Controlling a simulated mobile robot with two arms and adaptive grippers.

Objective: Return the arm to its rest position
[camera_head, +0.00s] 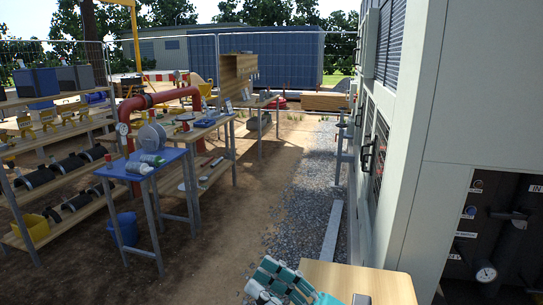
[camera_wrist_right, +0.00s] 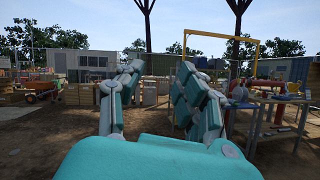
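My right gripper (camera_head: 284,280) shows at the bottom edge of the head view, teal and grey, beside a wooden surface. In the right wrist view its two segmented fingers (camera_wrist_right: 158,72) stand up and apart with a clear gap. Nothing is held between them, so it is open. The rest of the right arm is mostly out of the frame. My left gripper and left arm do not show in either view.
A wooden top (camera_head: 365,283) lies just right of the gripper. The chiller cabinet (camera_head: 455,80) fills the right side, with a gauge (camera_head: 486,272) in its opening. A blue-topped table (camera_head: 140,167) and loaded shelves stand left. The dirt and gravel path (camera_head: 290,195) is open.

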